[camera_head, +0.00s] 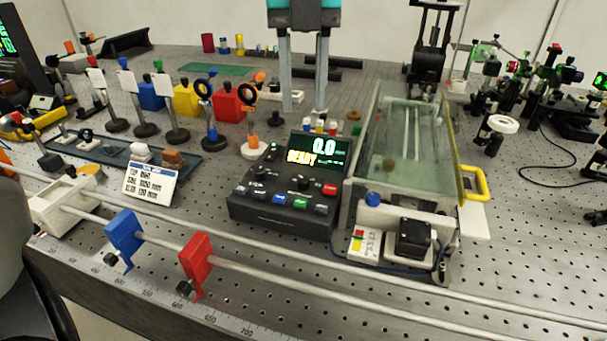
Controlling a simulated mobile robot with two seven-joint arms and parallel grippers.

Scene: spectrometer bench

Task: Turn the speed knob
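The dark control box (280,208) stands in the middle of the bench. Its screen (318,150) reads 0.0 and READY. One black knob (303,184) sits below the screen, and another (260,174) sits on the left of the panel. Their labels are too small to read, so I cannot tell which is the speed knob. A row of coloured buttons lies in front of them. My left gripper (304,108) hangs fingers down beyond the box, near the screen's top edge in the picture. Its two grey fingers are apart with nothing between them. My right gripper is not in view.
A glass-lidded tank (405,150) with a yellow handle (474,184) stands right of the box. A rail with a blue clamp (123,238) and a red clamp (196,262) runs in front. A white sign (150,184) and several optics posts stand to the left.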

